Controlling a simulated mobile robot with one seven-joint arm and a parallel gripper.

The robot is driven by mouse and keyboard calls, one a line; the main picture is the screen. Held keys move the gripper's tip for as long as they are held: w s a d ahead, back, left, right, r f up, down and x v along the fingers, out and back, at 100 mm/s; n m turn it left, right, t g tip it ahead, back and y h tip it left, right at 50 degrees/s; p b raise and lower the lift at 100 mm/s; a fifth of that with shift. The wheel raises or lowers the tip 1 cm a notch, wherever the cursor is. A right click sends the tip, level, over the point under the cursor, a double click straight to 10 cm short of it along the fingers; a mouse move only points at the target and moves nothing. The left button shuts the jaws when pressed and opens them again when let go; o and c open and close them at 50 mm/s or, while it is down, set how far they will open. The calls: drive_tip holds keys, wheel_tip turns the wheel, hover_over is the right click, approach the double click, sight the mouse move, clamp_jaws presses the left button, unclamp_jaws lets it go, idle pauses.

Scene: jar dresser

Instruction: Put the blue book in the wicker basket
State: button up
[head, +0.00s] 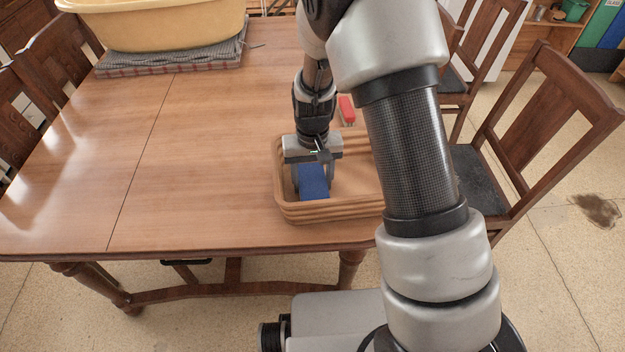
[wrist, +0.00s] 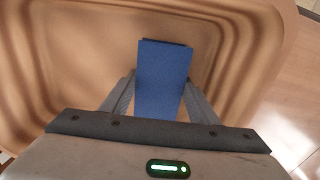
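The blue book (head: 314,184) is between the fingers of my gripper (head: 312,188), inside the outline of the wicker basket (head: 330,211). In the wrist view the blue book (wrist: 163,78) stands out between the two grey fingers (wrist: 160,98), which meet its sides. My gripper is shut on it. The tan basket (wrist: 75,50) with ridged walls surrounds the book in that view. Whether the book's lower end touches the basket floor cannot be told. My arm hides the basket's right end in the head view.
The basket stands near the right front edge of the wooden table (head: 190,150). A red object (head: 346,109) lies behind it. A yellow tub (head: 155,25) sits on a folded grey cloth (head: 170,63) at the back left. Wooden chairs (head: 545,120) stand around. The table's left and middle are clear.

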drive_tip(key=o, duration=0.4)
drive_tip(key=shift+r, duration=0.1)
wheel_tip(320, 180, up, 12)
drive_tip(key=r+p, duration=0.1)
drive_tip(key=p, duration=0.1)
wheel_tip(320, 180, up, 8)
drive_tip(key=t, duration=0.1)
hover_over(313, 181)
drive_tip(key=s+d, duration=0.3)
drive_tip(key=s+d+r+t, duration=0.1)
drive_tip(key=s+d+r, duration=0.1)
drive_tip(key=s, duration=0.3)
drive_tip(key=s+d+r+t, duration=0.2)
drive_tip(key=s+d+r, duration=0.1)
drive_tip(key=s+r, duration=0.2)
drive_tip(key=s+d+r+t, duration=0.1)
drive_tip(key=s+d+r, duration=0.1)
drive_tip(key=s+r, duration=0.2)
drive_tip(key=shift+s+d+r+m+t, duration=0.1)
drive_tip(key=shift+s+m+t, duration=0.1)
drive_tip(key=shift+s, duration=0.5)
drive_tip(key=shift+s+d+m+t, duration=0.1)
drive_tip(key=shift+s+m, duration=0.1)
drive_tip(key=shift+s, duration=0.5)
